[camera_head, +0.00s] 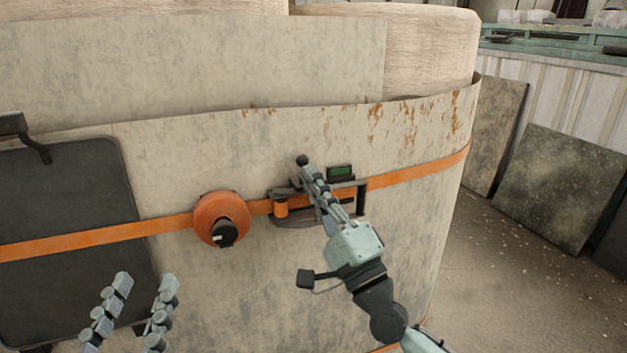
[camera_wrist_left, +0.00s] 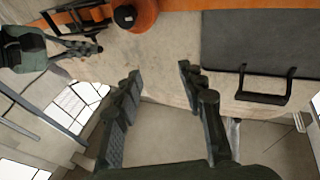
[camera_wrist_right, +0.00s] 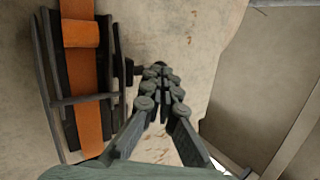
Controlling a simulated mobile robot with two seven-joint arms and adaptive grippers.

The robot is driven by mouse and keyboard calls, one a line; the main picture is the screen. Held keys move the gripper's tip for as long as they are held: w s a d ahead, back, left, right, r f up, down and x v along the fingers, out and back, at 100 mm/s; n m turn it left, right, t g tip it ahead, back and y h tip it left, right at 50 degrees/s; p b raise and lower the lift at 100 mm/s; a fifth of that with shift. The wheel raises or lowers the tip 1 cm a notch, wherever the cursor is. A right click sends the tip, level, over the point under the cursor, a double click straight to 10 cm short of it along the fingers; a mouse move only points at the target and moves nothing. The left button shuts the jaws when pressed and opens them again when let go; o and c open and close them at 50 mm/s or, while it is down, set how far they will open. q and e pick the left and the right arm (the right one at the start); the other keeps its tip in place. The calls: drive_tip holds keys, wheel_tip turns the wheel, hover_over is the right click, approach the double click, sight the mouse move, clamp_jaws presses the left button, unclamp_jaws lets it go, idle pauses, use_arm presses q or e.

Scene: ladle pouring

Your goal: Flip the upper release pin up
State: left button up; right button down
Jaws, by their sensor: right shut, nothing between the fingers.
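The strap's ratchet buckle (camera_head: 280,220) is a dark metal frame on the orange strap. A black ball-ended pin (camera_head: 302,160) shows just above my right fingertips; I take it as the upper release pin. In the right wrist view a dark knob (camera_wrist_right: 129,68) sticks out of the buckle's side, just left of the fingertips; I cannot tell whether they touch. My right gripper (camera_head: 306,174) is shut and empty, reaching across the buckle and hiding part of it. My left gripper (camera_head: 145,282) is open and empty, low at left; its spread fingers (camera_wrist_left: 160,72) show in the left wrist view.
An orange round reel with a black knob (camera_head: 220,218) sits on the strap left of the buckle. A dark panel (camera_head: 65,230) covers the left side. Slabs (camera_head: 550,190) lean at right.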

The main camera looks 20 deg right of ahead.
use_arm(q)
drive_tip(key=w+a+f+g+y+p, duration=0.1)
drive_tip(key=a+f+g+y+p, duration=0.1)
drive_tip(key=f, duration=0.9)
drive_tip(key=a+g+y, duration=0.1)
drive_tip(key=a+g, duration=0.1)
drive_tip(key=g, duration=0.1)
drive_tip(key=shift+a+y, duration=0.3)
drive_tip(key=shift+a, duration=0.05)
use_arm(e)
wheel_tip(320, 180, up, 2)
drive_tip(key=shift+r, duration=0.1)
use_arm(q)
drive_tip(key=shift+r, duration=0.1)
